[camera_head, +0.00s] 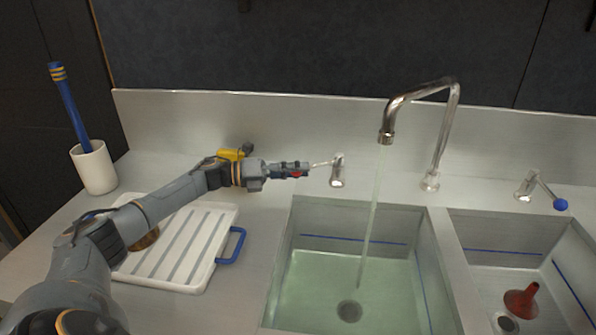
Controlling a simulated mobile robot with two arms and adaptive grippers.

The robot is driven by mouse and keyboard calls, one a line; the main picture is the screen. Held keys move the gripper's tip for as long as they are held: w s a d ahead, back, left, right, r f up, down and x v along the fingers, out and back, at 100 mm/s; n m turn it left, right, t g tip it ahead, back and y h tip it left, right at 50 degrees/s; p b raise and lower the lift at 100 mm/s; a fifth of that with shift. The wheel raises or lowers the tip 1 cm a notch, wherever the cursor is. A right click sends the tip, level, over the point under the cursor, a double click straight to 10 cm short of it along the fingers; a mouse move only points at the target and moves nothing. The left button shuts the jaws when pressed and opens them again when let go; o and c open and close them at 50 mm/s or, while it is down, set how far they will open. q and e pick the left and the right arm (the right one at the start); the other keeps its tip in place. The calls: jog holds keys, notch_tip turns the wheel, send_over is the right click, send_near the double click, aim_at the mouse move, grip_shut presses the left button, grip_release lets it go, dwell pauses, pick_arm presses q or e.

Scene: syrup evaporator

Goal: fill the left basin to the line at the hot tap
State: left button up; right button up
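The hot tap (338,172) stands behind the left basin (292,232), its lever pointing left. My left gripper (297,170) is at the end of that lever, with the fingers around its red knob. It looks shut on the knob, which the fingers mostly hide. A stream runs from the tall spout (386,137) into the left basin. Pale green water (320,285) covers the basin floor and drain. Its surface stands a little below the blue line (340,239) on the back wall. My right gripper is out of view.
The right basin (490,230) holds a red funnel (521,301). The cold tap (527,185) has a blue knob. A white draining board (185,250) with a blue handle lies under my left arm. A white cup (94,168) holds a blue brush. A yellow object (232,154) sits behind my wrist.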

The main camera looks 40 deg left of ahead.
pick_arm(q)
jog(key=o, duration=0.4)
jog(key=shift+o, duration=0.2)
notch_tip(320, 180, up, 10)
jog(key=shift+a, duration=0.1)
